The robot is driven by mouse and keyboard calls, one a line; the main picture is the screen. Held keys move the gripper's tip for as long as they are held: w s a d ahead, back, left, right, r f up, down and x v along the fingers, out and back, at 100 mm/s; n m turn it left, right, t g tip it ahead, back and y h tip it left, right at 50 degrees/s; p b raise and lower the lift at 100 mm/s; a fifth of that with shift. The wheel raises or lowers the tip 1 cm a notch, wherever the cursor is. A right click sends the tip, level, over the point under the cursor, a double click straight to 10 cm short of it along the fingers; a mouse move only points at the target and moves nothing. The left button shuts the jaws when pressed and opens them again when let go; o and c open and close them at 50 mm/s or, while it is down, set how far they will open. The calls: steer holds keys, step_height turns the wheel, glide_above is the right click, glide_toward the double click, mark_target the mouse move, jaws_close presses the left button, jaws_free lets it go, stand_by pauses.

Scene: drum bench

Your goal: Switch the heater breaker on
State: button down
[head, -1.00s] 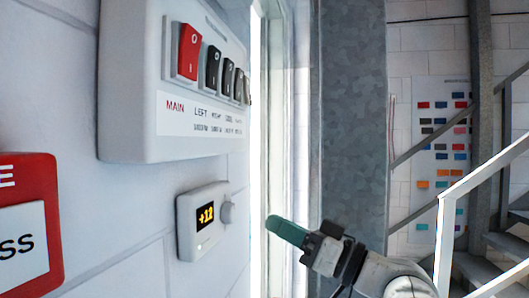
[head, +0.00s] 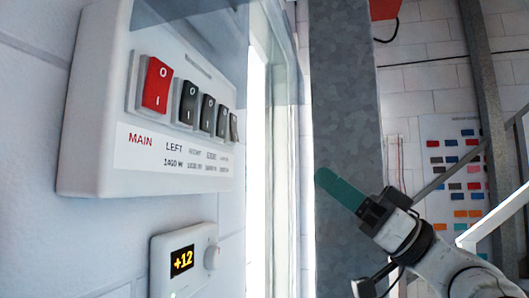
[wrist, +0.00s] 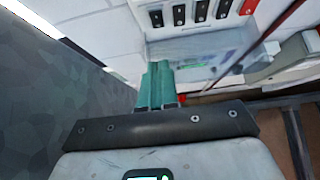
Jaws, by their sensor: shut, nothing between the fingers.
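The white breaker box (head: 85,120) is on the wall at the left in the head view. It has a red MAIN switch (head: 157,84) and a row of black switches (head: 207,113) to its right. The small labels under the black switches are mostly blurred, so I cannot tell which is the heater's. My gripper (head: 328,180), with teal fingers, is shut and empty, right of the box and apart from it. In the wrist view the fingers (wrist: 157,85) point toward the wall, with the black switches (wrist: 201,11) and red switch (wrist: 248,6) beyond at the top edge.
A thermostat (head: 184,262) reading +12 is below the box. A bright window or door frame (head: 284,170) and a grey column (head: 340,100) stand right of it. Stairs with a white rail (head: 495,222) and a colored chart (head: 455,165) are at the far right.

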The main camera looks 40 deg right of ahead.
mark_target(236, 135)
steer(key=shift+r, duration=0.1)
steer(key=p+x, duration=0.1)
steer(key=x, duration=0.3)
steer(key=f+p+x, duration=0.1)
steer(key=p+x, duration=0.1)
steer(key=x, duration=0.2)
steer(key=w+p+x, duration=0.1)
steer(key=p+x, duration=0.1)
steer(key=x, duration=0.2)
steer(key=shift+w+a+f, duration=0.15)
steer(key=shift+a+f, duration=0.15)
steer(key=shift+a, duration=0.15)
steer(key=shift+w+a+f, duration=0.15)
steer(key=shift+w+a, duration=0.1)
steer(key=shift+w, duration=0.1)
